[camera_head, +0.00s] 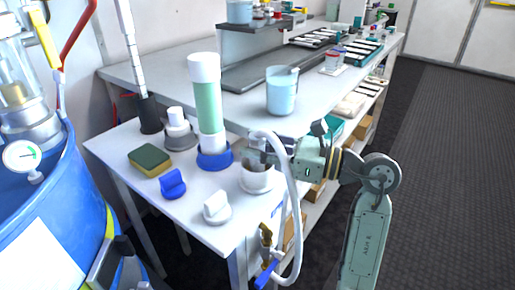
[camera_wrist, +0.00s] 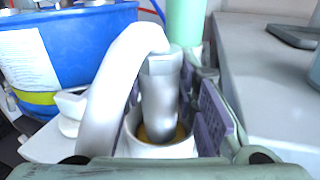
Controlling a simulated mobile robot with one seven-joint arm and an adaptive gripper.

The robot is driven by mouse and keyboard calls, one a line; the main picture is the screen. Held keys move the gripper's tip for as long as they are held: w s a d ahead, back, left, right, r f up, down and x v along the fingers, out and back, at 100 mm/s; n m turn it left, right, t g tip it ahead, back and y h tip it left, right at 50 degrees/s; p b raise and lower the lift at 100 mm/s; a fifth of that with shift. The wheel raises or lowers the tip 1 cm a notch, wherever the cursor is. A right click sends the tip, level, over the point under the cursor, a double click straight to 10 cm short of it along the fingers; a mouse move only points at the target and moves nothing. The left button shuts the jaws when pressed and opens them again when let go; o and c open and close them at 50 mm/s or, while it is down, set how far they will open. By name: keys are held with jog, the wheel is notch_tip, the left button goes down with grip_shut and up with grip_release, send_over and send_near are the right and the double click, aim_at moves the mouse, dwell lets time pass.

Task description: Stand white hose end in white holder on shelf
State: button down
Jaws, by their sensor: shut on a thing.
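My gripper (camera_head: 268,150) is shut on the white hose end (camera_wrist: 162,90), whose grey-white tip points down. The tip reaches into the mouth of the white holder (camera_head: 257,182), a round cup on the small shelf (camera_head: 200,229). In the wrist view the holder (camera_wrist: 165,151) surrounds the tip, and a brownish inside shows around it. I cannot tell whether the tip touches the holder's bottom. The white hose (camera_head: 293,210) arches up from the end and hangs over the shelf's front edge.
A green-and-white cylinder in a blue base (camera_head: 209,110) stands just behind the holder. A small white holder (camera_head: 216,208), blue holder (camera_head: 173,184) and sponge (camera_head: 150,160) sit to the left. A brass valve with blue handle (camera_head: 267,250) is below the edge. A blue drum (camera_head: 50,220) stands left.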

jog(key=shift+f+b, duration=0.55)
jog(key=shift+b, duration=0.1)
jog(key=c, duration=1.6)
grip_release()
jog(key=shift+o, duration=0.2)
jog(key=shift+d, duration=0.1)
jog(key=b+v, duration=0.3)
jog(key=v, duration=0.8)
jog(key=shift+b, duration=0.35)
jog(key=shift+s, duration=0.1)
